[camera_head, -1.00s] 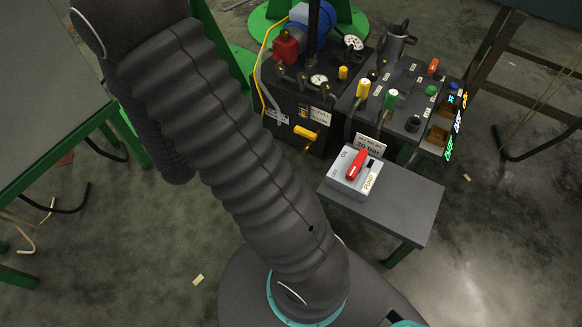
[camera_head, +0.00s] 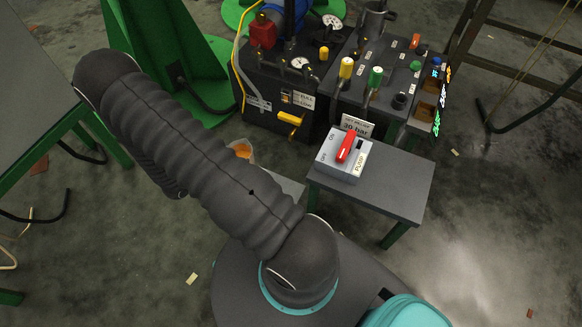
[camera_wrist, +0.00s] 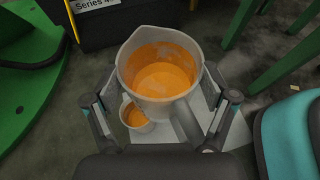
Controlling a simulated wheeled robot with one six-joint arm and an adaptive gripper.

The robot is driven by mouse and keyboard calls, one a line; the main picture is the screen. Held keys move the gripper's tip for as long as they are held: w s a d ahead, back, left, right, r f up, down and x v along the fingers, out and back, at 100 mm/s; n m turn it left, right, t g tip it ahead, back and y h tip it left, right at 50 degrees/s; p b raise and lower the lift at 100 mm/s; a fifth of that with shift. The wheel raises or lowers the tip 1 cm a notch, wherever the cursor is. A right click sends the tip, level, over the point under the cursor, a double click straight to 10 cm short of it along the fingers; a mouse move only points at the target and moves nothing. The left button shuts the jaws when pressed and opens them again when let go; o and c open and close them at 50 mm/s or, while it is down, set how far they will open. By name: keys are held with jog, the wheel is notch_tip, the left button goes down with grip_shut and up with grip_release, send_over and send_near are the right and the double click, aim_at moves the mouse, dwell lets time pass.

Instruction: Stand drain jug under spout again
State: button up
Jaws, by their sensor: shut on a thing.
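In the wrist view a pale jug (camera_wrist: 160,62) with orange liquid inside stands upright between the two fingers of my gripper (camera_wrist: 160,100). The gripper is shut on it. Its handle (camera_wrist: 187,122) points back toward my wrist. A smaller cup (camera_wrist: 136,124) with orange liquid shows just behind and below it. In the head view a vessel with orange inside (camera_head: 242,150) shows beside my arm, which hides my gripper. The yellow-handled tap (camera_head: 290,118) is on the dark tank's front, to the right of that vessel.
A grey pump switch box (camera_head: 343,154) with a red lever sits on a small grey table (camera_head: 395,187) to the right. A low grey surface (camera_head: 291,187) shows beside my arm. Green machine legs (camera_head: 160,60) stand to the left.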

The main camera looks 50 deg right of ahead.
jog(key=s+f+m+g+y, duration=0.2)
jog(key=s+f+m+g, duration=0.5)
jog(key=s, duration=0.4)
jog(key=w+d+f+b, duration=0.1)
jog(key=w+d, duration=0.2)
jog(key=d, duration=0.6)
jog(key=w+d, duration=0.3)
jog(key=d, duration=0.7)
jog(key=shift+n, duration=0.4)
jog(key=shift+s+a+f+b, duration=0.15)
jog(key=shift+f+b, duration=0.1)
jog(key=shift+f, duration=1.35)
jog(key=shift+w+a+f+b, duration=0.1)
jog(key=shift+f+b, duration=0.1)
jog(key=shift+f, duration=1.4)
jog(key=shift+d+f, duration=0.2)
jog(key=shift+f, duration=0.1)
jog(key=shift+f, duration=0.15)
jog(key=o, duration=1.7)
jog(key=shift+c, duration=0.2)
